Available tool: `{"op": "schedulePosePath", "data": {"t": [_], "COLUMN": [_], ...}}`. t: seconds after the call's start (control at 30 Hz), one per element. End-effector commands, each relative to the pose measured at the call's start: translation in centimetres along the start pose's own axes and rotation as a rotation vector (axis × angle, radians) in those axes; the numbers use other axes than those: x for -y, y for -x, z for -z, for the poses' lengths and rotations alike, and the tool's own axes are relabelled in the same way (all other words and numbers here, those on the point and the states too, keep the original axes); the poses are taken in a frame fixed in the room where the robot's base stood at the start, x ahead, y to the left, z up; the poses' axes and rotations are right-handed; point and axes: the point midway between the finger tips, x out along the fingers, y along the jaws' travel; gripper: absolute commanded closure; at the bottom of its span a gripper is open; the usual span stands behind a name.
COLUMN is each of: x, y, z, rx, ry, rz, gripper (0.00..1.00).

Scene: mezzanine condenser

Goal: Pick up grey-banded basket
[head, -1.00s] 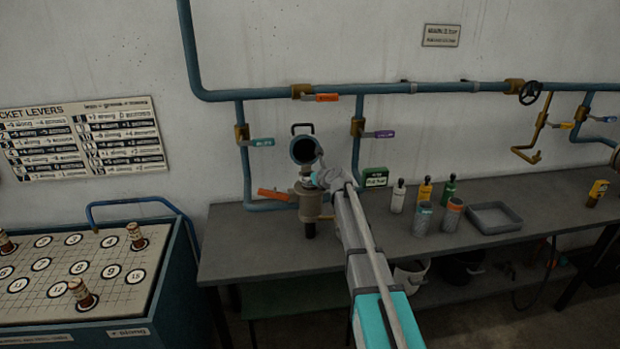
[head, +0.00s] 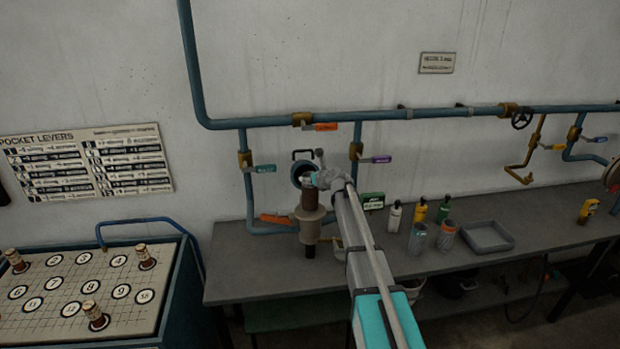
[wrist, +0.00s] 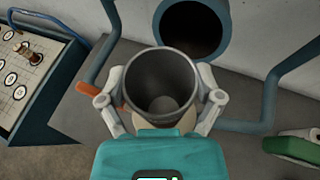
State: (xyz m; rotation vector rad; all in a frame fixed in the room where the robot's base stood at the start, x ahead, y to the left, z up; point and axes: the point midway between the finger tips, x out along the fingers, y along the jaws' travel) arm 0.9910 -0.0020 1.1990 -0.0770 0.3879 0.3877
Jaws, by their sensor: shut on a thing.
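My gripper (head: 317,181) is shut on a hollow, open-topped grey basket (wrist: 162,72). In the wrist view one finger presses on each side of its wall, and it looks empty. In the head view the basket (head: 310,199) appears as a dark upright cylinder above the beige flanged housing (head: 308,226). I cannot tell whether its lower end is still inside the housing. No separate band can be made out on it; its rim looks grey. The housing (wrist: 178,128) shows beneath it in the wrist view.
A blue-rimmed round lid or opening (wrist: 194,25) is close behind the basket. An orange lever (head: 276,219) and blue pipes surround it. Two mesh baskets (head: 418,240) (head: 446,236), several bottles and a grey tray (head: 487,237) stand on the bench to the right.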

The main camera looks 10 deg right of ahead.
Motion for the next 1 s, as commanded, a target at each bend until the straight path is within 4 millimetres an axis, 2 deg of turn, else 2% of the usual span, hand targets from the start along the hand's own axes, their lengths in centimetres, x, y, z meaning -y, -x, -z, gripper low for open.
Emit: {"op": "schedulePosePath", "data": {"t": [0.03,0.1,0.4,1.0], "x": [0.0,0.0,0.0,0.1], "y": [0.5,0.8,1.7,2.0], "z": [-1.2,-1.9,-4.0,-4.8], "rx": [0.000,0.000,0.000,0.000], "ry": [0.000,0.000,0.000,0.000], "rz": [0.000,0.000,0.000,0.001], "gripper": [0.77,0.77,0.77,0.77]}}
